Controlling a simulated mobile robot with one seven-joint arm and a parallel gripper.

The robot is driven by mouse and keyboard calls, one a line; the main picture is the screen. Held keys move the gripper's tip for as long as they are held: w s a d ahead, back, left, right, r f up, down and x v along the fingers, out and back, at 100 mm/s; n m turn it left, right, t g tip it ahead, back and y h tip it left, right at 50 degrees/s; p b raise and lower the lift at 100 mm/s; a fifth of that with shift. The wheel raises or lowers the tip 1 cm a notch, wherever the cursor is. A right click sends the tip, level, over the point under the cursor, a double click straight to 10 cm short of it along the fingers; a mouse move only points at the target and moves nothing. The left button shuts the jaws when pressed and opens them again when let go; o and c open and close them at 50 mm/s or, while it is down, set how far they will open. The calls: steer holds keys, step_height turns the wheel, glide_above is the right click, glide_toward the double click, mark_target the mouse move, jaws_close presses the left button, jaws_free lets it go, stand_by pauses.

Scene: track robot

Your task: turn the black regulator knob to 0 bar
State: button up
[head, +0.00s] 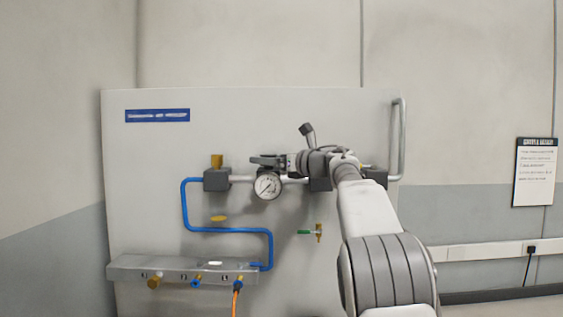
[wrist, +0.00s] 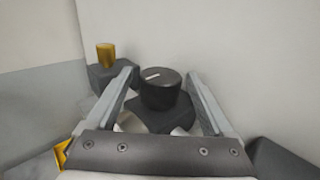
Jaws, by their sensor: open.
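The black regulator knob (wrist: 160,89) stands between my gripper's two fingers in the wrist view, with a white mark on its top. My gripper (wrist: 160,74) is open, with a finger on either side of the knob and a gap showing on each side. In the head view my gripper (head: 263,160) is just above the round white pressure gauge (head: 268,185). The knob cannot be made out clearly there. The gauge's needle seems to point to the lower left, but its numbers are too small to read.
A grey panel (head: 150,225) carries the pipework. A brass fitting (head: 216,161) on a dark block (head: 216,180) stands left of the gauge; blue tubing (head: 228,229) runs below. A green-handled valve (head: 306,232) sits lower right.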

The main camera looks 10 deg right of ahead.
steer(key=b+v, duration=0.3)
steer(key=v, duration=1.4)
steer(key=shift+b, duration=0.4)
steer(key=shift+s, duration=0.15)
